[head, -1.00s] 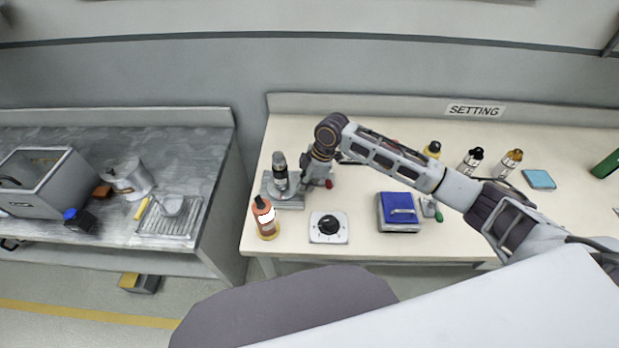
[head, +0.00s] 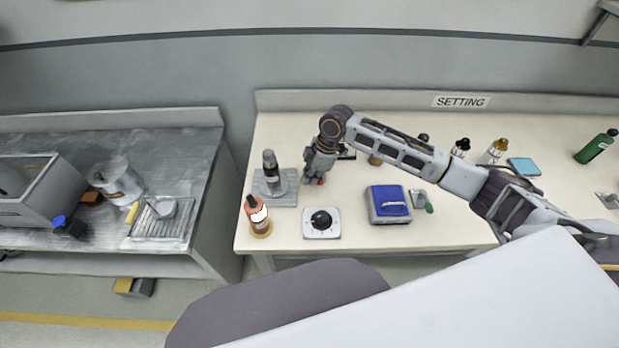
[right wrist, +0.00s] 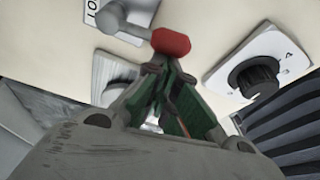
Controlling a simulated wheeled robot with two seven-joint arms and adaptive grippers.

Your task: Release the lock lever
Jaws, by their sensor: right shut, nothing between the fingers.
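The lock lever (right wrist: 125,25) shows in the right wrist view as a grey arm on a round hub, ending in a red knob (right wrist: 171,42). A white plate (right wrist: 95,12) with partly visible lettering lies beside its hub. My right gripper (head: 312,182) is shut and empty, pointing down beside the knob. In the right wrist view its green-padded fingertips (right wrist: 157,70) meet just short of the knob; I cannot tell whether they touch it. My left gripper is not in view.
A dark upright cylinder on a grey plate (head: 287,199) stands left of my gripper. An orange bottle (head: 258,214), a black dial (head: 321,220) and a blue-topped box (head: 389,205) stand along the front. Several bottles (head: 497,150) stand behind my right arm.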

